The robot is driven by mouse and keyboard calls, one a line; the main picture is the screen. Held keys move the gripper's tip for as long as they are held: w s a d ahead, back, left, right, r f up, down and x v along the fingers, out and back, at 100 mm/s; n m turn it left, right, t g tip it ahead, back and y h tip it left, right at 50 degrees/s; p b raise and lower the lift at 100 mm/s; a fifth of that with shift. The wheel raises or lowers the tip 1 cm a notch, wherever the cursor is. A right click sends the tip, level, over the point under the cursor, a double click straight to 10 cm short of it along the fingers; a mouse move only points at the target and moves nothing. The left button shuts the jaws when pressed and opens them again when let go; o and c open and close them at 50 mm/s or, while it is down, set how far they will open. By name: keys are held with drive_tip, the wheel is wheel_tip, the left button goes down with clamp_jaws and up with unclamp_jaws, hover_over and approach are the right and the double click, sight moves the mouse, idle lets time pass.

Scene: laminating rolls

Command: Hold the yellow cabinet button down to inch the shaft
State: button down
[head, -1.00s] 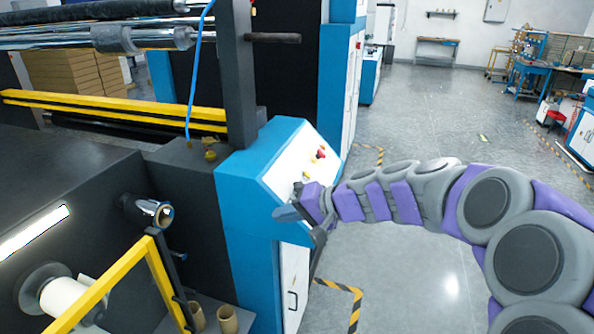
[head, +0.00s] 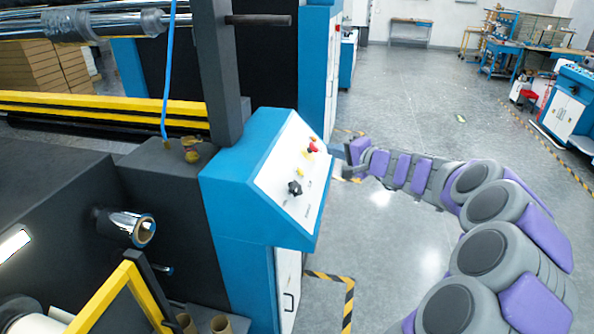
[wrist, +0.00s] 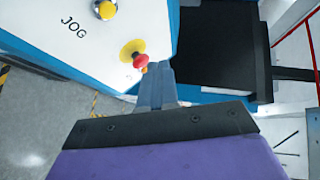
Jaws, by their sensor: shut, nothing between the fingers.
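The blue cabinet (head: 240,185) has a sloping white panel (head: 282,165). A yellow button (head: 301,168) sits on the panel and also shows at the top of the wrist view (wrist: 105,9), near the letters JOG. A red mushroom button (head: 312,147) on a yellow base sits behind it; in the wrist view the red button (wrist: 141,61) lies beside my fingertips. My gripper (head: 347,156) is shut and empty at the panel's right edge, apart from the yellow button. In the wrist view its fingertips (wrist: 158,68) cover part of the panel edge; contact with the red button cannot be told.
A black knob (head: 295,188) sits low on the panel. A dark post (head: 215,70) and a machine with yellow rails (head: 100,104) stand to the left. The grey floor (head: 430,130) to the right is open, with striped tape (head: 340,290) beside the cabinet.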

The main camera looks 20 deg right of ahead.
sight(300, 172)
drive_tip(key=w+a+f+b, duration=0.1)
drive_tip(key=f+b, duration=0.1)
drive_tip(key=w+a+f+b, duration=0.1)
drive_tip(key=a+f, duration=0.1)
drive_tip(key=w+a+f+b, duration=0.1)
drive_tip(key=b, duration=0.1)
drive_tip(key=shift+a+f+b, duration=0.15)
drive_tip(key=shift+f+b, duration=0.15)
drive_tip(key=shift+f, duration=0.1)
drive_tip(key=shift+w+a+f+b, duration=0.2)
drive_tip(key=shift+a+f+b, duration=0.05)
drive_tip(key=shift+a+b, duration=0.1)
drive_tip(key=shift+f, duration=0.1)
idle(1.9)
drive_tip(key=shift+w+a+f+b, duration=0.15)
drive_tip(key=shift+a+b, duration=0.15)
drive_tip(key=shift+b, duration=0.2)
